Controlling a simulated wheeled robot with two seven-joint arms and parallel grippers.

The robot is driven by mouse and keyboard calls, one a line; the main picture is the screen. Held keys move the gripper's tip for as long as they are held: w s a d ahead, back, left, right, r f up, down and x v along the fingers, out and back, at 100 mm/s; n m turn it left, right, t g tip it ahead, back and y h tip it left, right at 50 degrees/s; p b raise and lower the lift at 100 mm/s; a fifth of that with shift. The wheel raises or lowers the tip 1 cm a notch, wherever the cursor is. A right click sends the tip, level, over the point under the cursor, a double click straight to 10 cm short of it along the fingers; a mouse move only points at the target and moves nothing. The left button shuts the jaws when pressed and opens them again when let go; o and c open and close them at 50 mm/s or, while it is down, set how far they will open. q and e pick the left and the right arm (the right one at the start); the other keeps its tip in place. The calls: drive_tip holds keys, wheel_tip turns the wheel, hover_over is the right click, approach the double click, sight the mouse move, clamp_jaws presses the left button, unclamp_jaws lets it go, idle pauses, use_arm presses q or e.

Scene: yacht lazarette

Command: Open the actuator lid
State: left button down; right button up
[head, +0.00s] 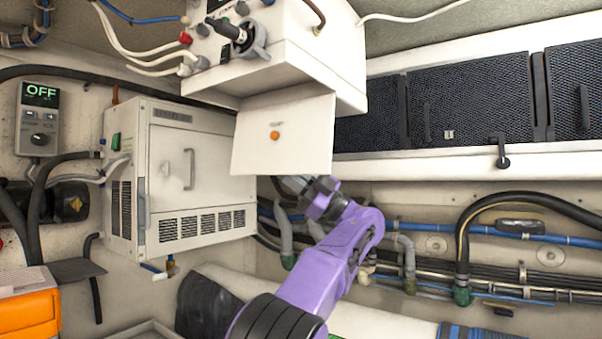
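A white lid-like panel (283,150) with a small orange round spot and tiny unreadable lettering hangs tilted below a white box (325,60) at the top centre. It may be the actuator lid; I cannot read a label that confirms this. My purple arm comes up from the bottom, left of the middle, and I take it as my left. Its grey gripper (303,187) is at the panel's lower edge, partly hidden by it. I cannot tell whether they touch or how the fingers stand. My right gripper is not in view.
A white cabinet (206,190) with a handle and vents stands left of the panel. A control unit reading OFF (40,117) is on the left wall. Pipes and hoses (490,265) run along the right wall below dark mesh panels (470,100). An orange case (28,312) is at lower left.

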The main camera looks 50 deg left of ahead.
use_arm(q)
drive_tip(key=shift+r, duration=0.45)
drive_tip(key=c, duration=1.3)
unclamp_jaws()
drive_tip(key=shift+c, duration=0.2)
drive_tip(key=shift+o, duration=0.6)
drive_tip(key=shift+s+d+r, duration=0.1)
drive_tip(key=shift+s+r, duration=0.05)
drive_tip(key=shift+s, duration=0.25)
drive_tip(key=shift+w+f, duration=0.2)
drive_tip(key=shift+h, duration=0.3)
